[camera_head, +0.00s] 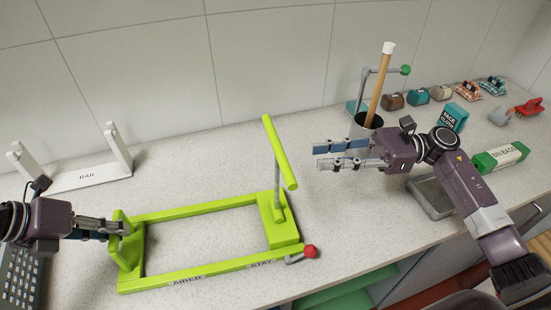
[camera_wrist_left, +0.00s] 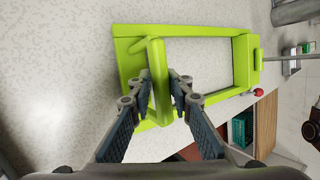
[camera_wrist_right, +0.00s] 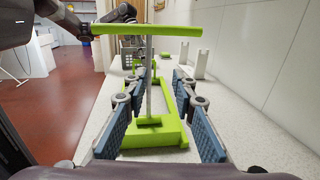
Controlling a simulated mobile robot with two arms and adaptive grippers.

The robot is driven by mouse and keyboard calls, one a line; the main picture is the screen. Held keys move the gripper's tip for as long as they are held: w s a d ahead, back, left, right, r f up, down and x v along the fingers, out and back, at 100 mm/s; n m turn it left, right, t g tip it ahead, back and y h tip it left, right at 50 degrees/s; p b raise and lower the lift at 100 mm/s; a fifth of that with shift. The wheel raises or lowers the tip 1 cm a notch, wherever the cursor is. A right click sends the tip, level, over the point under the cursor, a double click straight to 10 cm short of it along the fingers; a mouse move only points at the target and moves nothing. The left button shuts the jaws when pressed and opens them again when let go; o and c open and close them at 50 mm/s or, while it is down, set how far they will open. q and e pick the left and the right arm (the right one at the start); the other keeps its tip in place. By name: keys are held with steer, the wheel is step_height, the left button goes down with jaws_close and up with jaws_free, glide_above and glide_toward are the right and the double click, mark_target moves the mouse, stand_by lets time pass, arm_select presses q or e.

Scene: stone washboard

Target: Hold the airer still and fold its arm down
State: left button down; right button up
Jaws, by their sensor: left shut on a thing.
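The lime green airer (camera_head: 190,275) lies on the stone counter as a rectangular frame. Its arm (camera_head: 280,150) stands up at the right end, a grey post with a green crossbar on top. A red knob (camera_head: 310,252) sits on a short lever at the front right corner. My left gripper (camera_head: 126,228) is shut on the upright green plate at the airer's left end, seen between its fingers in the left wrist view (camera_wrist_left: 160,85). My right gripper (camera_head: 318,156) is open and empty, to the right of the crossbar. In the right wrist view the post (camera_wrist_right: 149,80) shows between its open fingers, farther ahead.
A white rack marked BAR (camera_head: 90,178) stands at back left. A dark ridged object (camera_head: 20,275) is at front left.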

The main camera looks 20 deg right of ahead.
mark_target(277, 183)
steer(key=w+a, duration=0.2)
steer(key=a, duration=0.9)
steer(key=shift+w, duration=0.1)
jaws_close()
steer(key=shift+d, duration=0.1)
jaws_free()
